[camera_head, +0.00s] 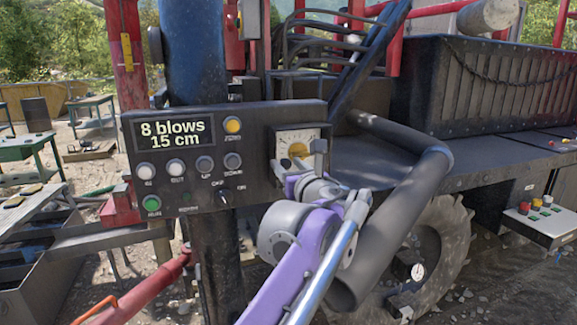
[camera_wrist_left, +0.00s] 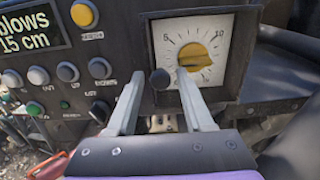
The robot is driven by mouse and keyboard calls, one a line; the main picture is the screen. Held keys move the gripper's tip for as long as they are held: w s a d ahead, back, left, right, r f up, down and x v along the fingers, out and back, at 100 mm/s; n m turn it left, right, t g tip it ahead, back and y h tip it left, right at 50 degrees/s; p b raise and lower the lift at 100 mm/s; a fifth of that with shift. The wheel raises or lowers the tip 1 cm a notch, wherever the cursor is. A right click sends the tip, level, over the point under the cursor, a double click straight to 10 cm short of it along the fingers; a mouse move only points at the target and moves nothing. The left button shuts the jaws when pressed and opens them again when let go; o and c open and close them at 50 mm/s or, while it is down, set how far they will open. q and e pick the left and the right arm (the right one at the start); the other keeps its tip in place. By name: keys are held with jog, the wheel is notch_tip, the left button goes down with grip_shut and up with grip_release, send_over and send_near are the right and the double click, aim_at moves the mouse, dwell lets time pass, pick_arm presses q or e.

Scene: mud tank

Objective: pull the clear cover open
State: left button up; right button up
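The clear cover (camera_wrist_left: 222,70) is hard to make out against the white dial plate; it appears to lie flat over it, inside a dark frame. Behind it is a yellow dial knob (camera_wrist_left: 194,57), also visible in the head view (camera_head: 298,150). A small dark round knob (camera_wrist_left: 160,78) sits at the lower left of the dial plate. My left gripper (camera_wrist_left: 160,100) is open in front of the panel, its two grey fingers on either side of the dark knob. I cannot tell whether they touch it. In the head view my wrist hides the plate's lower part. My right gripper is not in view.
The control panel (camera_head: 255,160) carries a display reading "8 blows 15 cm", several buttons and a small black switch (camera_head: 223,196). A thick dark pipe (camera_head: 395,220) curves close to the right of my left arm. A red-button box (camera_head: 540,218) stands far right.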

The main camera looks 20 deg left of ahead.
pick_arm(q)
grip_shut()
dwell(1.2)
